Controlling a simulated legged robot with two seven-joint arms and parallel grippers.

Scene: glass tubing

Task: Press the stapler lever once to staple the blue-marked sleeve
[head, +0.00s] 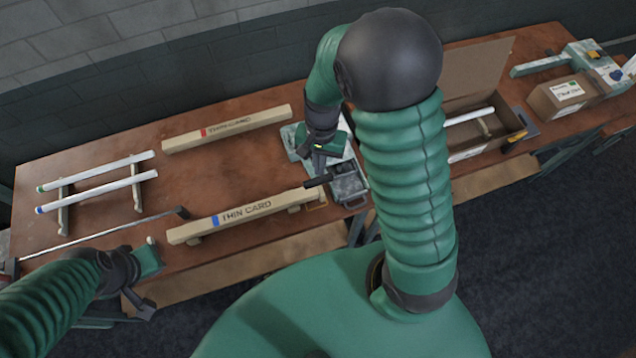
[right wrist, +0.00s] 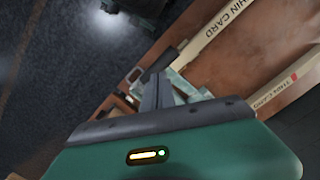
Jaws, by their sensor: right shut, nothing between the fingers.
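The blue-marked sleeve (head: 245,214), a long cream card tube lettered THIN CARD, lies at the front of the table. Its right end reaches close to the grey-green stapler (head: 350,186). The stapler's dark lever (head: 318,182) points left above that end. My right gripper (head: 318,163) is shut and empty, just above and behind the lever. In the right wrist view the shut fingers (right wrist: 155,95) point toward the dark lever (right wrist: 162,60), with the sleeve (right wrist: 218,28) beyond; contact cannot be told. My left gripper (head: 146,285) hangs at the table's front left; its finger state is unclear.
A red-marked sleeve (head: 226,129) lies at the back. Two white tubes (head: 97,183) rest on supports at left, near a thin metal rod (head: 95,238). An open cardboard box (head: 488,128), a small carton (head: 560,95) and a pale device (head: 592,65) stand at right.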

